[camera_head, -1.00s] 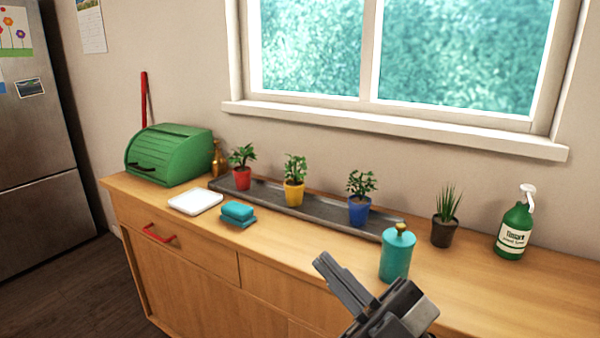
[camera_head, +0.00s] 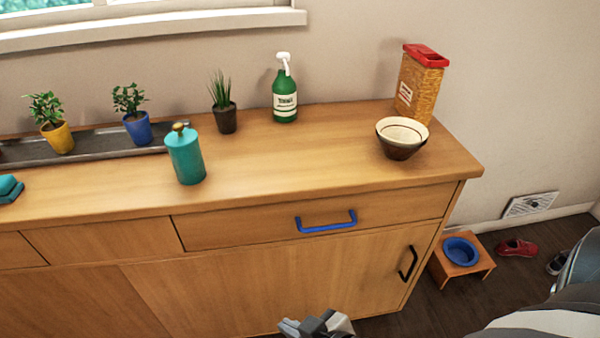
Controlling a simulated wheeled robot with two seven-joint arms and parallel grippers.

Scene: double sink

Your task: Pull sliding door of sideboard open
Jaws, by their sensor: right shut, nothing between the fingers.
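The wooden sideboard (camera_head: 320,180) runs across the view. Its right lower door (camera_head: 270,285) is a plain wood panel with a black upright handle (camera_head: 408,263) near the right end. A darker wood panel (camera_head: 70,300) shows to the left of this door. The door's bottom edge shows only toward the right. My right gripper (camera_head: 292,326) is at the bottom edge of the view, partly cut off. It is shut and empty, left of and lower in the picture than the black handle. My left gripper is not in view.
A drawer with a blue handle (camera_head: 326,222) is above the door. A teal canister (camera_head: 185,154), green spray bottle (camera_head: 285,92), bowl (camera_head: 402,138) and food box (camera_head: 419,83) stand on top. A small stand with a blue bowl (camera_head: 461,251) and a red shoe (camera_head: 516,247) are on the floor at right.

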